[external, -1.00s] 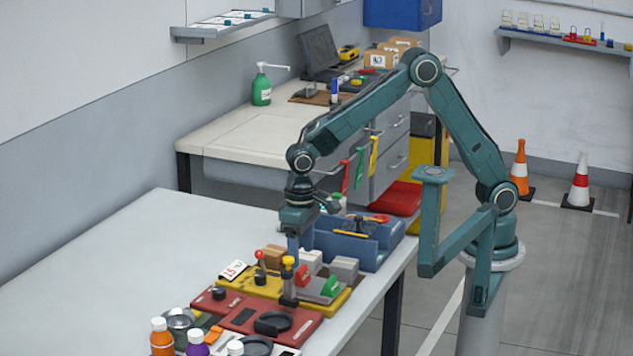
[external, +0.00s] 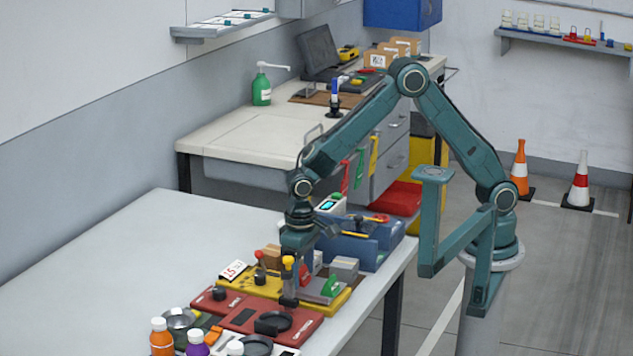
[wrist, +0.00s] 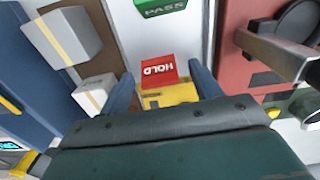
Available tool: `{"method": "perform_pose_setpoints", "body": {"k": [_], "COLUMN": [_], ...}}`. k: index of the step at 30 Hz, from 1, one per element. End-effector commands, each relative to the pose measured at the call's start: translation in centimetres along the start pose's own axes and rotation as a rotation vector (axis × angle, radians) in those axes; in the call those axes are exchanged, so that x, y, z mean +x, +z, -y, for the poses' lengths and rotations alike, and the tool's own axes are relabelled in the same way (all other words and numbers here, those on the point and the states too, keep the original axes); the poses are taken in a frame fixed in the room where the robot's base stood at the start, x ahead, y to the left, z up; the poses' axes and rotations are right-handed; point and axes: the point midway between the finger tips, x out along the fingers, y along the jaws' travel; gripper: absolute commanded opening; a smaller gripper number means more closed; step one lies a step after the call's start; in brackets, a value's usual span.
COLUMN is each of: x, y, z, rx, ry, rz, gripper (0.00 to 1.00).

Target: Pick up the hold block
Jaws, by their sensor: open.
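The hold block is a small red block (wrist: 158,71) with white "HOLD" lettering, seen in the wrist view between and just beyond my two finger tips. My gripper (wrist: 162,80) is open, one blue finger to each side of the block. I cannot tell whether either finger touches it. A yellow piece (wrist: 170,94) shows nearer the palm, between the fingers.
A green "PASS" block (wrist: 161,5) lies beyond the hold block. The table's left part (external: 150,250) is clear.

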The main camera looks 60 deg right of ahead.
Motion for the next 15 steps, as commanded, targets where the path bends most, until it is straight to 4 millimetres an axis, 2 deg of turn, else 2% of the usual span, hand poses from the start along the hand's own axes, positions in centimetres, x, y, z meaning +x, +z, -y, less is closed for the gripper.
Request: {"method": "perform_pose_setpoints", "body": {"k": [10,11,15], "x": [-0.03,-0.03,-0.04], "y": [0.00,0.00,0.00], "z": [0.00,0.00,0.00], "rx": [0.000,0.000,0.000], "ry": [0.000,0.000,0.000], "rz": [0.000,0.000,0.000], "gripper": [0.64,0.62,0.34]}}
